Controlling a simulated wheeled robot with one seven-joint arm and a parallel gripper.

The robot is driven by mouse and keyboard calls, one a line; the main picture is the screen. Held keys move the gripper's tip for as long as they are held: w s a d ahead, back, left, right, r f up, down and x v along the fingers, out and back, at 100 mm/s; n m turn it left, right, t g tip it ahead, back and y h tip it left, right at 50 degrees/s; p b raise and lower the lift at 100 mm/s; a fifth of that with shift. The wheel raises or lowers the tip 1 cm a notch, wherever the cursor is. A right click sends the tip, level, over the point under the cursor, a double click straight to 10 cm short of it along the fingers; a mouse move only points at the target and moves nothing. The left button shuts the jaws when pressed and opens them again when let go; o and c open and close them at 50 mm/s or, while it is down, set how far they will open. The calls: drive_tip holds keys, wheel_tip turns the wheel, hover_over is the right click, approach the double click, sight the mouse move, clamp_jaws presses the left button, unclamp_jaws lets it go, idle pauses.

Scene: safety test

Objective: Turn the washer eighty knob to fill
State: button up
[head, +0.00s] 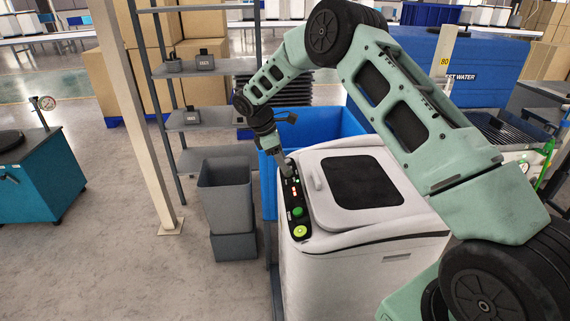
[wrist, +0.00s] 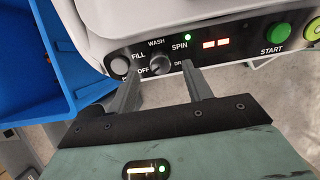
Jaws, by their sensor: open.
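The white washer (head: 345,270) stands in the middle of the head view, with a black control panel (head: 293,205) along its left edge. In the wrist view, the grey knob (wrist: 160,65) sits on the panel among the labels FILL, WASH, SPIN and OFF; a further label is partly hidden. I cannot tell which label the knob points at. My gripper (wrist: 162,74) is open, its fingers apart on either side of the knob's near side. I cannot tell whether they touch it. In the head view, my gripper (head: 284,170) is at the panel's far end.
A round pale button (wrist: 120,65) is beside FILL. A green START button (wrist: 279,32) and red display lights (wrist: 216,44) are to the right. A blue bin (head: 310,130) stands behind the washer, and a grey bin (head: 225,190) to its left. A shelf rack (head: 205,118) is behind.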

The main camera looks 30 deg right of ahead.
drive_tip(key=shift+x, duration=1.75)
drive_tip(key=c, duration=1)
drive_tip(key=m+b, duration=0.2)
drive_tip(key=m, duration=0.4)
drive_tip(key=m+b, duration=0.1)
drive_tip(key=m, duration=0.4)
drive_tip(key=shift+r+m+y, duration=0.1)
drive_tip(key=shift+m+y, duration=0.2)
